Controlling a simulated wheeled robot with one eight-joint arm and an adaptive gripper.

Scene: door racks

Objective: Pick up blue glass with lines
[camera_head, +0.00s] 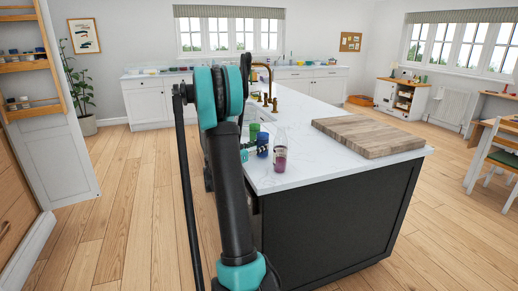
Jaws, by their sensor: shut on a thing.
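The blue glass (262,145) is at the left edge of the white island worktop, just right of my arm. It is small in the picture, so its lines cannot be made out clearly. My gripper (246,152) shows only in part beside my dark arm link, at the left side of the glass. It is shut on the blue glass. My arm hides most of the gripper, and I cannot tell whether the glass touches the worktop.
A clear bottle with dark pink contents (280,152) stands close right of the glass. A green item (254,131) is just behind it. A wooden board (368,135) lies on the island (310,172) to the right. The wooden floor (130,220) at left is open.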

